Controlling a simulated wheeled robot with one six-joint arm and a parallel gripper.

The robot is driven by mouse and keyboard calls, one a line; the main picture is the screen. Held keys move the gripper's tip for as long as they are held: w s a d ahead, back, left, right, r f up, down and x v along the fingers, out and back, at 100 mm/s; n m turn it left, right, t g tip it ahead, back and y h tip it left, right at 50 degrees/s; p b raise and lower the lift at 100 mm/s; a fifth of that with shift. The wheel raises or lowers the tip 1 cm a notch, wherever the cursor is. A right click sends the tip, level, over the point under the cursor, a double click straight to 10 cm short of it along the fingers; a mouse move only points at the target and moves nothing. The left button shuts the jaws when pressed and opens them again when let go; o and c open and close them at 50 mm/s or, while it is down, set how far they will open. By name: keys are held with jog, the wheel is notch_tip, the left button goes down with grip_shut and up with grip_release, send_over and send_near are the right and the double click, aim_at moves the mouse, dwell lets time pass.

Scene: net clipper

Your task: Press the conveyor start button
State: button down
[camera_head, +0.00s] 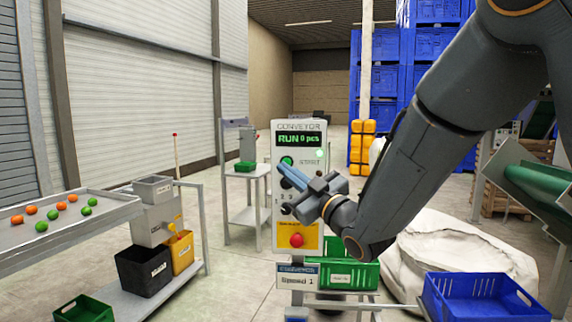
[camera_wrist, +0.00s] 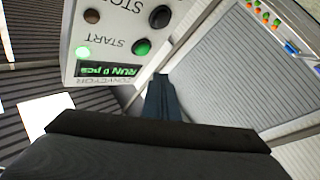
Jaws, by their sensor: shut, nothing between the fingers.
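The conveyor panel (camera_head: 310,130) is a pale upright box in the middle of the head view. Its display (camera_head: 298,140) reads "RUN 0 pcs", and a green lamp (camera_head: 320,154) glows below it. The green start button (camera_head: 287,160) shows just above my fingertips; it also shows in the wrist view (camera_wrist: 142,47), upside down with the START label. My gripper (camera_head: 283,168) is shut and empty in front of the panel. In the wrist view its fingertips (camera_wrist: 161,77) appear off to the side of the button; contact cannot be told.
A black knob (camera_wrist: 160,16) sits beside the STOP label. A red button on yellow (camera_head: 297,240) is low on the panel. A green crate (camera_head: 342,275) and blue crate (camera_head: 480,297) stand below. A tray of colored balls (camera_head: 85,226) is at left.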

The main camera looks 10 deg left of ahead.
jog(key=shift+s+d, duration=0.15)
jog(key=shift+s, duration=0.8)
jog(key=d+f+m+g+h, duration=0.3)
jog(key=d+f+m+h, duration=0.9)
jog(key=d+f, duration=1.1)
jog(key=s+d+f+m+g+h, duration=0.1)
jog(key=s+d+f+g, duration=0.1)
jog(key=s, duration=0.5)
jog(key=s+d+f+m+g+h, duration=0.1)
jog(key=s+d+f+g+h, duration=0.1)
jog(key=s+d, duration=0.5)
jog(key=s+d+f+m+g+h, duration=0.1)
jog(key=s+d+f+g, duration=0.2)
jog(key=s, duration=0.6)
jog(key=shift+d+f+m+g+h, duration=0.25)
jog(key=shift+d+m+g+h, duration=0.15)
jog(key=shift+d+g, duration=0.45)
jog(key=shift+a, duration=0.2)
